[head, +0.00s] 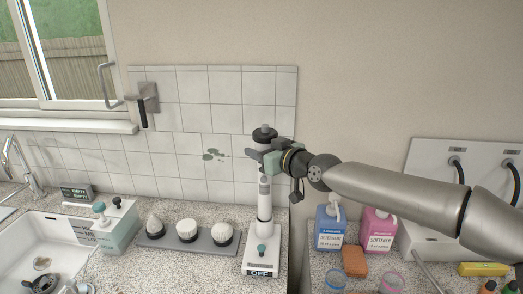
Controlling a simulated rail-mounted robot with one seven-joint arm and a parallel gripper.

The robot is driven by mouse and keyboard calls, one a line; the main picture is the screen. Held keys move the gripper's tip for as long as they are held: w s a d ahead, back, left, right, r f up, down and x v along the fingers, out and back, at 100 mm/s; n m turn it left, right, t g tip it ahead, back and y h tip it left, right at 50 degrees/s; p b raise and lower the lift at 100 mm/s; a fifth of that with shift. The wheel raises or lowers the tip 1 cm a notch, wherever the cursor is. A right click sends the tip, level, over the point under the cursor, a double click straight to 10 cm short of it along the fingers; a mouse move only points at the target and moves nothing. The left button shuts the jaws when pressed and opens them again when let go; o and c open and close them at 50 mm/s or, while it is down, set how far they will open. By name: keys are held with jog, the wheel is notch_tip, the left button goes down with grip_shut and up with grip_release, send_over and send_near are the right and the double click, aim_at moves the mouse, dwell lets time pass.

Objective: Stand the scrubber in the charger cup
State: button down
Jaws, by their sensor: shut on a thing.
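The scrubber (264,190) is a pale upright stick with a dark round top. My gripper (263,156) comes in from the right and is shut on it just below that top. The charger cup (264,228) is a white cylinder on a white base (263,264) with a dark green knob and an "OFF" label. The scrubber's lower end lines up with the cup and meets it in the picture. I cannot tell whether it is inside the cup or just above or in front of it.
A grey tray with several white brush heads (187,231) lies left of the base. Blue detergent (330,230) and pink softener (377,230) bottles and an orange sponge (354,261) stand to the right.

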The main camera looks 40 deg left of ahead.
jog(key=shift+f+b, duration=2.5)
jog(key=shift+f, duration=0.5)
jog(key=c, duration=0.9)
grip_release()
jog(key=shift+o, duration=0.9)
jog(key=shift+f, duration=0.1)
jog(key=shift+d, duration=0.1)
jog(key=b+v, duration=0.1)
jog(key=v, duration=1.6)
jog(key=shift+b, duration=0.4)
jog(key=shift+d, duration=0.15)
